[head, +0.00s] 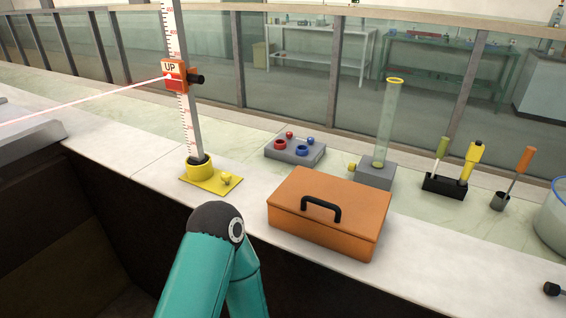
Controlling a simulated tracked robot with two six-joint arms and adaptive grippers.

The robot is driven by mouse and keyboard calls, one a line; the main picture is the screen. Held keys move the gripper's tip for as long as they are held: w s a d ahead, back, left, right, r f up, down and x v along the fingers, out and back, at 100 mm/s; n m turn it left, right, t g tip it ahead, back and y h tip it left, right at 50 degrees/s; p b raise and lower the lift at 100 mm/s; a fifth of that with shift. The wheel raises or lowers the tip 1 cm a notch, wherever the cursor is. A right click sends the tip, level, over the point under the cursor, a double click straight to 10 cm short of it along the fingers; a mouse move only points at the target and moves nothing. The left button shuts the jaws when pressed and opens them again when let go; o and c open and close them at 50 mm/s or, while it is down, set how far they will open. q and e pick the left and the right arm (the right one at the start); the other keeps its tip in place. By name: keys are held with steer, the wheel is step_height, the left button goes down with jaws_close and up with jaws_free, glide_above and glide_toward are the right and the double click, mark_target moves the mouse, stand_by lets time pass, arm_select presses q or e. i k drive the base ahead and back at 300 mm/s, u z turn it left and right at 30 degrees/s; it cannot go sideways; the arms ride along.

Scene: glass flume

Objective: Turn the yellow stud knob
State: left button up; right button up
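Two small yellow knobs show in the head view. One knob (226,179) stands on the yellow base plate (200,183) at the foot of the measuring staff. The other knob (352,167) sticks out of the left side of the grey block (375,174) that holds an upright glass tube (388,125) with a yellow rim. I cannot tell which one the task calls the stud knob. Neither gripper is in view. Only teal links of one of my arms, with a dark joint, rise from the bottom, in front of the counter and apart from both knobs.
An orange toolbox (325,212) stands in front of the tube block. The staff (185,110) carries a red "UP" slider (174,78) with a red beam meeting it. A grey block with red and blue knobs (295,149) stands behind; a tool holder (445,186) stands right.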

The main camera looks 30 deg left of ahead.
mark_target(225, 177)
steer(key=u, duration=0.6)
steer(key=i, duration=0.1)
steer(key=z, duration=0.65)
steer(key=k, duration=1.1)
steer(key=u, duration=1.55)
steer(key=i, duration=0.75)
steer(key=z, duration=0.65)
